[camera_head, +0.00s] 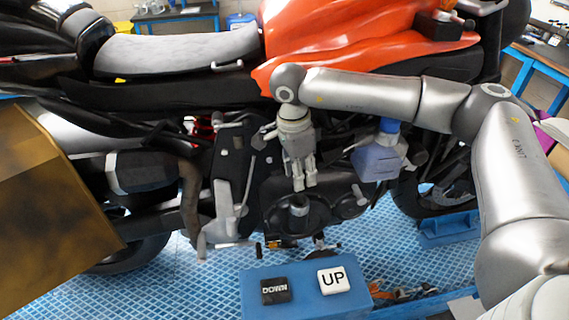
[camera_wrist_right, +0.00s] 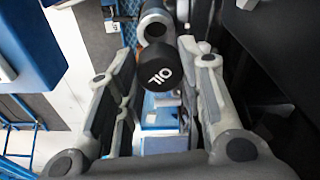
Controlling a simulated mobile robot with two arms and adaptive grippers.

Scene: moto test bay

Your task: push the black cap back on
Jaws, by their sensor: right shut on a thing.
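The black cap (camera_wrist_right: 158,66), with white OIL lettering on its face, is between the fingers of my right gripper (camera_wrist_right: 157,75) in the wrist view. My right gripper (camera_head: 305,187) is shut on it, with a finger on either side. In the head view the gripper points down beside the motorcycle's engine (camera_head: 335,205), and I cannot make out the cap there. Just below the fingertips is a dark round fitting (camera_head: 298,205) on the engine. A grey cylinder (camera_wrist_right: 154,22) shows just beyond the cap in the wrist view. My left gripper is not in view.
The orange motorcycle (camera_head: 350,35) fills the back. A blue box (camera_head: 300,305) with black DOWN and white UP buttons stands in front. A blue-grey container (camera_head: 377,160) is right of my gripper. A brown panel (camera_head: 50,210) blocks the left side. Blue grid flooring (camera_head: 190,285) lies below.

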